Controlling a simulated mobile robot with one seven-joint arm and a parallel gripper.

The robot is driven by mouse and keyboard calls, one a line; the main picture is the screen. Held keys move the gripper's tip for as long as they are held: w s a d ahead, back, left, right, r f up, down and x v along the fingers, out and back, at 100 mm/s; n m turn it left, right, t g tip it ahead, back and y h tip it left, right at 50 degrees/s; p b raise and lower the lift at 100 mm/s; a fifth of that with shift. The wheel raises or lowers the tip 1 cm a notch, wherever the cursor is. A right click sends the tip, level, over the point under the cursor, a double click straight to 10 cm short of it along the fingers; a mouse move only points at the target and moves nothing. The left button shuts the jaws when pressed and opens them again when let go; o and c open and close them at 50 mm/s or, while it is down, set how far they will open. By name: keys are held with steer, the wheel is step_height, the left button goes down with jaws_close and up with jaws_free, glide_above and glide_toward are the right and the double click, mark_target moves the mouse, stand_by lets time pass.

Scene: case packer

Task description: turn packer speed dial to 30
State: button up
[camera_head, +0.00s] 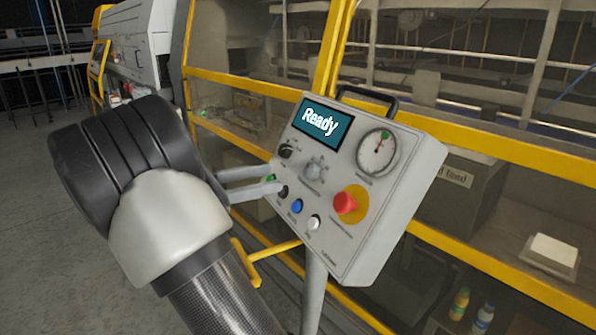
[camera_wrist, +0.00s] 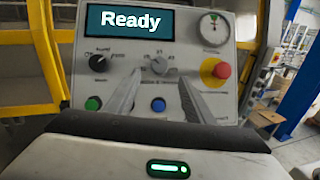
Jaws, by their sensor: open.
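The control panel (camera_head: 372,240) is a light grey box with a lit "Ready" screen (camera_head: 321,124), which also shows in the wrist view (camera_wrist: 130,22). The grey dial (camera_head: 313,169), with numbers around it, sits below the screen; in the wrist view the dial (camera_wrist: 158,65) is at the middle, its tiny numbers hard to read. My gripper (camera_head: 278,178) is open and empty, in front of the panel at its left. In the wrist view my gripper (camera_wrist: 160,82) has its two fingers apart, pointing toward the dial from below. I cannot tell whether they touch the panel.
A black selector knob (camera_wrist: 98,62) is left of the dial. A red emergency stop (camera_head: 345,203) and a round gauge (camera_head: 377,152) are to its right. Green (camera_wrist: 93,103), blue (camera_wrist: 158,104) and white (camera_head: 314,222) buttons sit below. Yellow machine framing (camera_head: 480,165) stands behind.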

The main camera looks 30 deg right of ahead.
mark_target(308, 170)
steer(key=d, duration=0.2)
steer(key=s+d, duration=0.1)
steer(key=d, duration=0.5)
steer(key=shift+s+d, duration=0.2)
steer(key=shift+d, duration=0.05)
steer(key=c, duration=1)
